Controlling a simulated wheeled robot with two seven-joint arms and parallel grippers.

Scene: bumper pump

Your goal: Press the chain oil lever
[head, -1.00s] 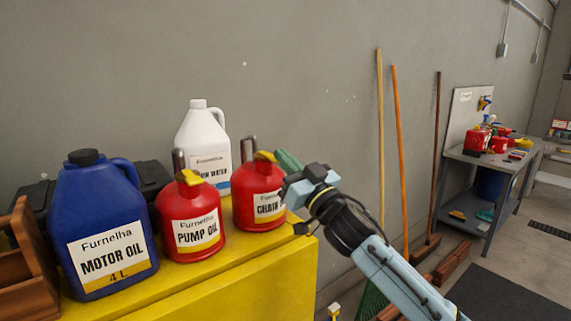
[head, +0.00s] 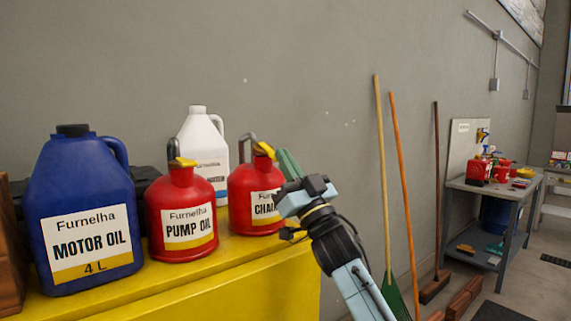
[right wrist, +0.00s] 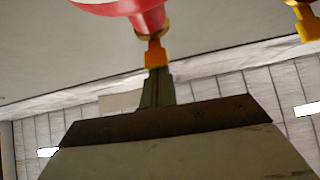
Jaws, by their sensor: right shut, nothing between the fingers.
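The chain oil can (head: 251,208) is a red can with a white label, on the right part of the yellow cabinet top. Its yellow lever (head: 264,149) is at the top, below a grey handle. My right gripper (head: 283,154) is shut and empty, its green fingers right beside the lever on the right. In the right wrist view the can is at the top edge, and the yellow lever (right wrist: 155,53) meets or overlaps the shut fingertips (right wrist: 157,72); I cannot tell whether they touch. The label is partly hidden by my right wrist. My left gripper is out of view.
The pump oil can (head: 182,213), blue motor oil jug (head: 83,200) and white jug (head: 205,155) stand left of the chain oil can on the yellow cabinet (head: 240,290). Poles (head: 402,180) lean on the wall at right. A workbench (head: 482,187) stands farther back.

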